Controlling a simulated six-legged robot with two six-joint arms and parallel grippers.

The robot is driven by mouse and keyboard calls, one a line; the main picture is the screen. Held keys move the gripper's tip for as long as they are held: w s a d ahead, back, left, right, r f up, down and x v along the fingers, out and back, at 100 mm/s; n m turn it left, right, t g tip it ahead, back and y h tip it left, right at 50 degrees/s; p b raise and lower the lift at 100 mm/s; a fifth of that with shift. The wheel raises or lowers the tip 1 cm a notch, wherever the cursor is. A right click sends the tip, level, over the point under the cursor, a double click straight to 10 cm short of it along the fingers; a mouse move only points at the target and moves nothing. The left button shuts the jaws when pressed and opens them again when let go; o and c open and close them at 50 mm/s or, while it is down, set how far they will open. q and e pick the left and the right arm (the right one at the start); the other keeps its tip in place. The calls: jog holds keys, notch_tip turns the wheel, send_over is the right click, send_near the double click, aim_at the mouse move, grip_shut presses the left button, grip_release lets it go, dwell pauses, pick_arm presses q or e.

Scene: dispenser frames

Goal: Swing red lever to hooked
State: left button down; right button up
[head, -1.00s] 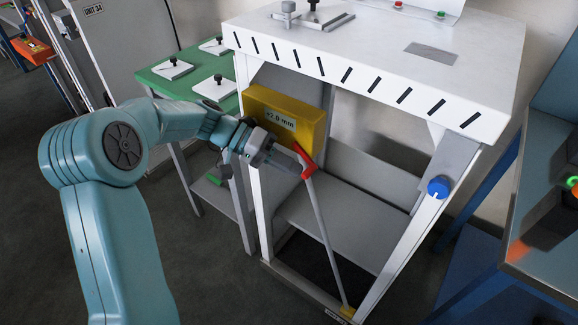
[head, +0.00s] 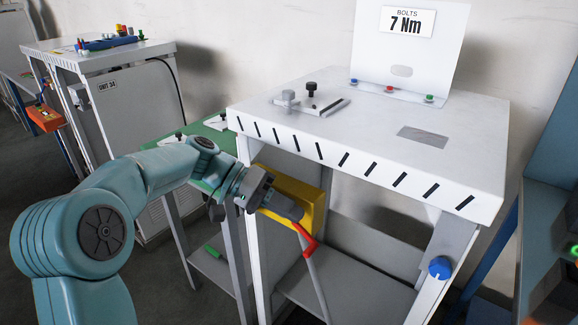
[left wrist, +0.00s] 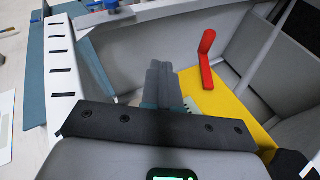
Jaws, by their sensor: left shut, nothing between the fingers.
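The red lever (head: 306,240), an L-shaped red piece, is at the lower front of a yellow box (head: 318,205) under the white bench. In the left wrist view the red lever (left wrist: 206,62) stands up from the yellow surface (left wrist: 222,88). A thin grey rod (head: 318,285) runs down below it; I cannot tell if they are joined. My left gripper (head: 300,212) is shut and empty, in front of the yellow box and just above the lever. In the left wrist view its fingertips (left wrist: 160,66) are left of the lever, with a gap between. My right gripper is out of view.
The white bench top (head: 300,125) overhangs the box and the gripper. A blue knob (head: 440,267) is on the bench's right leg. A green table (head: 160,142) is behind my left arm. The space right of the lever, inside the frame, looks free.

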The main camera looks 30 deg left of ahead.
pick_arm(q)
notch_tip(320, 180, up, 11)
jog(key=p, duration=0.1)
jog(key=shift+f, duration=0.2)
jog(key=shift+s, duration=0.1)
dwell(0.4)
